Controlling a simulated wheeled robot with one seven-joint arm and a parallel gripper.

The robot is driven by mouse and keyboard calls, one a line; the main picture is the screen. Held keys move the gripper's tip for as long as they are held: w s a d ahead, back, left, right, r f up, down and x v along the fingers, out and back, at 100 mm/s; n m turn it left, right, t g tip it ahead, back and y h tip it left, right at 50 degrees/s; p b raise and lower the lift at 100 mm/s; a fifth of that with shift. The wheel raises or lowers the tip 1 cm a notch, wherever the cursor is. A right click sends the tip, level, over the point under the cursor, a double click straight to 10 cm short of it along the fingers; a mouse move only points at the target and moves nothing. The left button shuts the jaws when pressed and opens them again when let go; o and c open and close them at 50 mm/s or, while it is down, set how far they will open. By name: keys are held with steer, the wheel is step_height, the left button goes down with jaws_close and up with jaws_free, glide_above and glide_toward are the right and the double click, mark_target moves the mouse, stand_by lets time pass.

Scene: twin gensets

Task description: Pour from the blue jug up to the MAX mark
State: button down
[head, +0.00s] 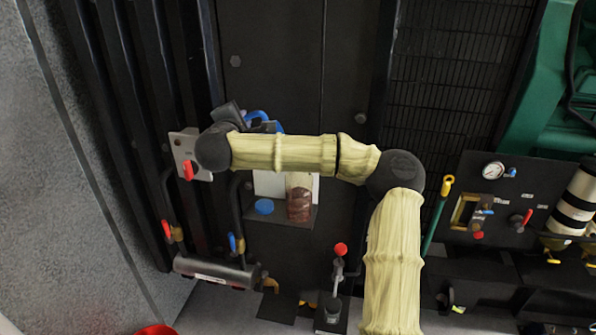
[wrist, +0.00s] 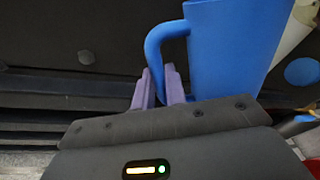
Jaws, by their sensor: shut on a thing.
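The blue jug (wrist: 235,50) shows large in the wrist view, with its handle on the left side. My gripper (wrist: 160,84) has its two purple fingers shut on that handle. In the head view, only part of the blue jug (head: 257,116) shows above my arm, which hides the rest. A vessel (head: 299,205) with a cream upper part and a dark red-brown lower part stands on a small shelf below my forearm. Part of a pale vessel (wrist: 294,32) shows at the right of the wrist view. I cannot make out a MAX mark.
A blue cap (head: 264,207) lies on the shelf (head: 285,222) left of the vessel. Red and blue valve levers and a red-knobbed lever (head: 340,249) stand below. A gauge panel (head: 500,190) is at right.

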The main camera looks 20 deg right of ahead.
steer(key=shift+s+d+r+m+b, duration=0.1)
steer(key=shift+d+r+m+b, duration=0.1)
steer(key=shift+r+m+b, duration=0.5)
stand_by(1.2)
steer(key=shift+s+d+r+m+y+b, duration=0.2)
steer(key=shift+d+b, duration=0.15)
steer(key=shift+b, duration=0.3)
steer(key=shift+s+d+r+m+y+b, duration=0.1)
steer(key=shift+d+r+m+b, duration=0.1)
steer(key=shift+d+b, duration=0.3)
stand_by(1.0)
steer(key=shift+w+a+r+p, duration=0.1)
steer(key=shift+a+p, duration=0.3)
steer(key=a+f+n+p, duration=0.1)
steer(key=p, duration=0.1)
steer(key=w+a+f+n+p, duration=0.1)
steer(key=p, duration=0.1)
steer(key=shift+w+a+f+h, duration=0.1)
steer(key=shift+a+f+h, duration=0.15)
steer(key=shift+a+h, duration=0.15)
steer(key=shift+d+f, duration=0.1)
steer(key=shift+n, duration=0.3)
